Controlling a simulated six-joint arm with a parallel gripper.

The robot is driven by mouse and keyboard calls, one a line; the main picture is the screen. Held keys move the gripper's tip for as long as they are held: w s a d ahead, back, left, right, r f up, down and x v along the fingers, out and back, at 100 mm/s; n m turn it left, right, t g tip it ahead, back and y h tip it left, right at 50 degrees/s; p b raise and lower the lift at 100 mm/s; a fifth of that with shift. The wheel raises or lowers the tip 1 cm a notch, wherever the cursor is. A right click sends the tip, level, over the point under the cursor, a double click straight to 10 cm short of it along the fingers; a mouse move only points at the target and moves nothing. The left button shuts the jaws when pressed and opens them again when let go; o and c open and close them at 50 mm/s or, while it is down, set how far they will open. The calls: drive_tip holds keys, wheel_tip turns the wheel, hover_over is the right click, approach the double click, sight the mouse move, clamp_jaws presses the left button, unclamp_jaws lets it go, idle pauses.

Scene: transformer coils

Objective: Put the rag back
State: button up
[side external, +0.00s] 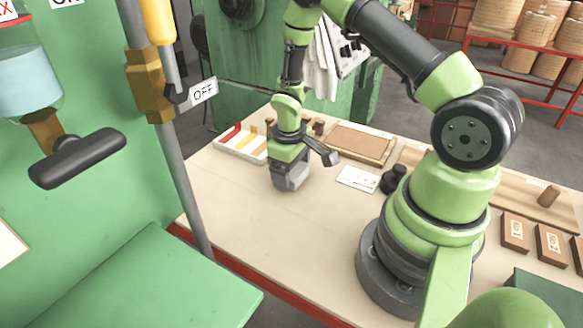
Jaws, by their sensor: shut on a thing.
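My gripper (290,172) is low over the pale worktable (250,225), left of my base, pointing down. It is shut on a small grey thing (291,180) at or just above the table surface. I cannot tell whether this grey thing is the rag, nor whether it touches the table. A white cloth (320,65) hangs in folds on the front of the green machine at the back, beside a panel with dark knobs, partly behind my arm. The fingertips are too small to make out.
A white tray (228,145) with red and yellow pieces lies behind my gripper. A brown board (360,145), a white card (357,179) and a black knob-like thing (393,179) lie to its right. Brown blocks (515,232) lie far right. The table's front left is clear.

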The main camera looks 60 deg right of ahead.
drive_tip(key=shift+f, duration=0.2)
drive_tip(key=o, duration=1.1)
drive_tip(key=shift+r, duration=0.1)
drive_tip(key=s+a+r+m+t, duration=0.1)
drive_tip(key=s+a+r+t, duration=0.15)
drive_tip(key=r, duration=0.95)
drive_tip(key=s+a+r+m+t, duration=0.1)
drive_tip(key=a+r, duration=0.2)
drive_tip(key=r, duration=0.8)
drive_tip(key=s+a+r+m+t+y, duration=0.1)
drive_tip(key=s+a+r+t, duration=0.1)
drive_tip(key=s+a+r, duration=0.1)
drive_tip(key=s+a+r+t+y, duration=0.1)
drive_tip(key=s+a+r, duration=0.2)
drive_tip(key=s, duration=0.4)
drive_tip(key=shift+s+a+r+m+t+y, duration=0.3)
drive_tip(key=shift+a+r+m+t+y, duration=0.1)
drive_tip(key=shift+r, duration=0.45)
